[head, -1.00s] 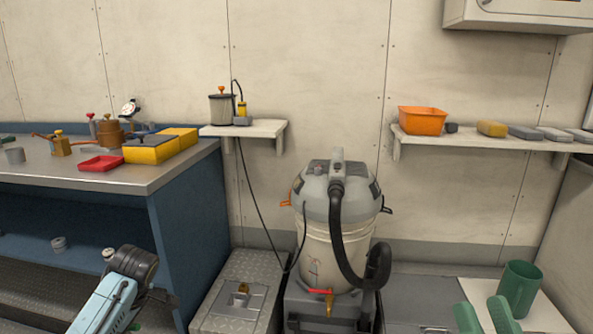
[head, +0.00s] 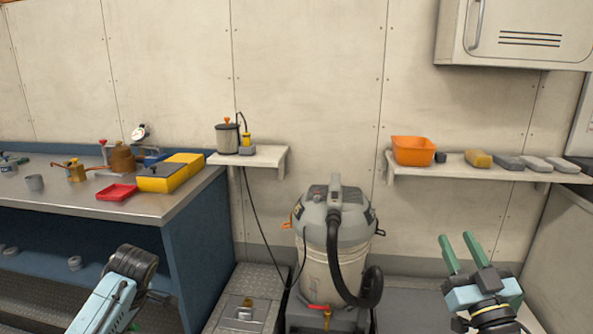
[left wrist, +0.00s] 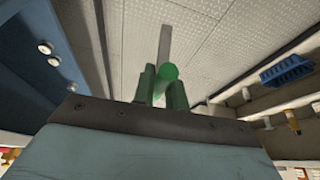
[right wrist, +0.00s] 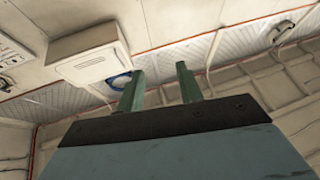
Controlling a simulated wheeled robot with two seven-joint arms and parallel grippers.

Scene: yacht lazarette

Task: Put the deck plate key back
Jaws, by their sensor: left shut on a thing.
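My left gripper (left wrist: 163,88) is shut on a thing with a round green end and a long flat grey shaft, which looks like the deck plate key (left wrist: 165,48). The shaft points away from the fingers. In the head view only my left arm shows at the lower left, and the key is not seen there. My right gripper (head: 461,252) is raised at the lower right in the head view. Its green fingers stand apart, open and empty, and they also show apart in the right wrist view (right wrist: 160,86).
A workbench (head: 195,205) with a red tray (head: 116,192) stands left. A vacuum (head: 335,235) stands in the middle, beside a metal floor box (head: 228,318) with a brass fitting. Wall shelves hold a lidded pot (head: 227,139) and an orange bin (head: 413,151). A wall cabinet (head: 515,32) hangs upper right.

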